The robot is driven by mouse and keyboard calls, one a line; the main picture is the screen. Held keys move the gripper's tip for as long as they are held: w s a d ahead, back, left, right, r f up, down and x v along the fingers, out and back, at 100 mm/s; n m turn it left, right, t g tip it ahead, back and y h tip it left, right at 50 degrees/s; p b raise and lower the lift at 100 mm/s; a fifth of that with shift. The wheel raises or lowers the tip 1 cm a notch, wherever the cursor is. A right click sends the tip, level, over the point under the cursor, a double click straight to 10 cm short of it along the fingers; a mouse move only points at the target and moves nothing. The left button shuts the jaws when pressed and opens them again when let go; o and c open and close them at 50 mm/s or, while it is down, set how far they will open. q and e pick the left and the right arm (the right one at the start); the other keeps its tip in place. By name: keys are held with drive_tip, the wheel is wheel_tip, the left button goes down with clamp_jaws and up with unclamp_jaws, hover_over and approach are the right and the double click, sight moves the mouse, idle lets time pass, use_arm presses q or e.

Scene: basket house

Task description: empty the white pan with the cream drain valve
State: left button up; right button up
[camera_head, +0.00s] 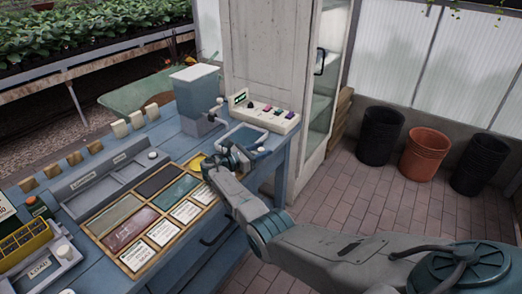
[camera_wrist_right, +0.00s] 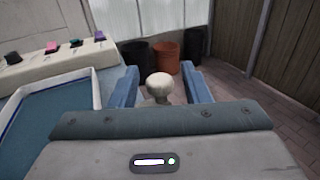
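The white pan (camera_head: 230,130) stands at the right end of the blue bench and holds blue liquid. In the right wrist view its white rim (camera_wrist_right: 97,90) and the liquid show at the left. The cream drain valve (camera_wrist_right: 160,87) has a round knob on a short stem, and shows between my right gripper's two blue fingers. My right gripper (camera_wrist_right: 160,84) is open around the knob, with a gap showing on both sides. In the head view my right gripper (camera_head: 245,153) is at the pan's front side and partly hides it. My left gripper is not in view.
A cream box with coloured knobs (camera_head: 268,115) stands behind the pan. A blue-grey tank (camera_head: 198,95) is to its left. A wooden tray of coloured tiles and cards (camera_head: 118,236) lies on the bench. Black and terracotta bins (camera_head: 424,155) stand on the brick floor.

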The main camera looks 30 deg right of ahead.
drive_tip(key=shift+r, duration=0.1)
drive_tip(key=shift+a, duration=0.15)
drive_tip(key=a+b, duration=0.2)
drive_tip(key=a, duration=0.7)
drive_tip(key=shift+w+a, duration=0.1)
drive_tip(key=shift+a, duration=0.7)
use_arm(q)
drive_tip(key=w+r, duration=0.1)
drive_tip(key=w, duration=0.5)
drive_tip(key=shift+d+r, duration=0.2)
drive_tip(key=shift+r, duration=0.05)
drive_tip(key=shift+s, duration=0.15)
